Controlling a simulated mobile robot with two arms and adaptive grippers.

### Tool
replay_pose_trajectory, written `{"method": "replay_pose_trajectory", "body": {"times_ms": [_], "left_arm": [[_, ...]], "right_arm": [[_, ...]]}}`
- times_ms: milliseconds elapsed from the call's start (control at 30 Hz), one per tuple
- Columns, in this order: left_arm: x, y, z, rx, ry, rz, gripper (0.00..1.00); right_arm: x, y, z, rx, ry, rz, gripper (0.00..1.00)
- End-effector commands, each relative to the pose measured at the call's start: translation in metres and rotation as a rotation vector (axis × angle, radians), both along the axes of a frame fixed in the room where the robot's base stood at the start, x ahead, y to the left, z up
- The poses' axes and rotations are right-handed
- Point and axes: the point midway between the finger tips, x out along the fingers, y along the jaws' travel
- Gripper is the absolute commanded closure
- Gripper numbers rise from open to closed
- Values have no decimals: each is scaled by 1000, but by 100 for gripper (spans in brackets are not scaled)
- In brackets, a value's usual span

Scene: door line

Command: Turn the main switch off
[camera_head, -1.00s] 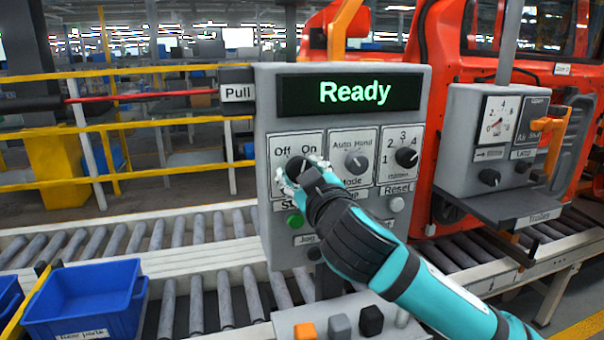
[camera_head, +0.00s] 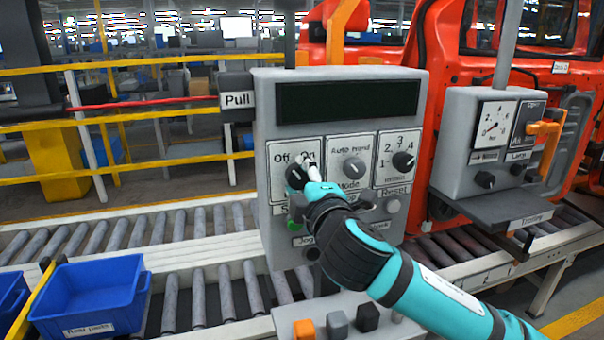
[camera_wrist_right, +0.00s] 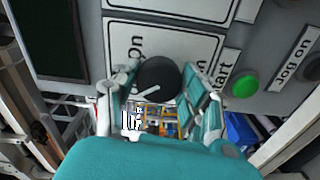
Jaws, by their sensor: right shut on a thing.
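The main switch is a dark round knob (camera_head: 296,177) on the Off/On plate at the left of the grey control panel (camera_head: 262,110). In the right wrist view the knob (camera_wrist_right: 158,78) sits between my two fingers, and its pale mark points toward the Off side. My right gripper (camera_head: 307,172) is shut on the knob and partly covers it and the plate. In the right wrist view the gripper (camera_wrist_right: 160,95) has one finger on each side of the knob. The panel's display (camera_head: 347,101) is dark. My left gripper is not in view.
Mode knob (camera_head: 354,168) and numbered knob (camera_head: 403,162) are just right of the switch. A green button (camera_head: 294,222) lies below it. A blue bin (camera_head: 90,297) stands near the roller conveyor (camera_head: 200,290).

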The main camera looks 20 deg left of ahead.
Motion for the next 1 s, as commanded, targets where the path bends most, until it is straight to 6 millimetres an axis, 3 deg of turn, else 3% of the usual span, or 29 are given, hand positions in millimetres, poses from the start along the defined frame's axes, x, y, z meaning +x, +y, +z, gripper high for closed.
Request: {"method": "replay_pose_trajectory", "body": {"times_ms": [333, 900, 933, 1000], "left_arm": [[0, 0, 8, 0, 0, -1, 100], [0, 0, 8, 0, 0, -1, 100], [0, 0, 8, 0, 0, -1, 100], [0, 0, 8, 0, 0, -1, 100]], "right_arm": [[0, 0, -1, -121, -78, 1, 88], [0, 1, -2, -144, -92, 2, 88], [0, 1, -2, -144, -92, 2, 52], [0, 1, -2, -143, -93, 1, 43]]}}
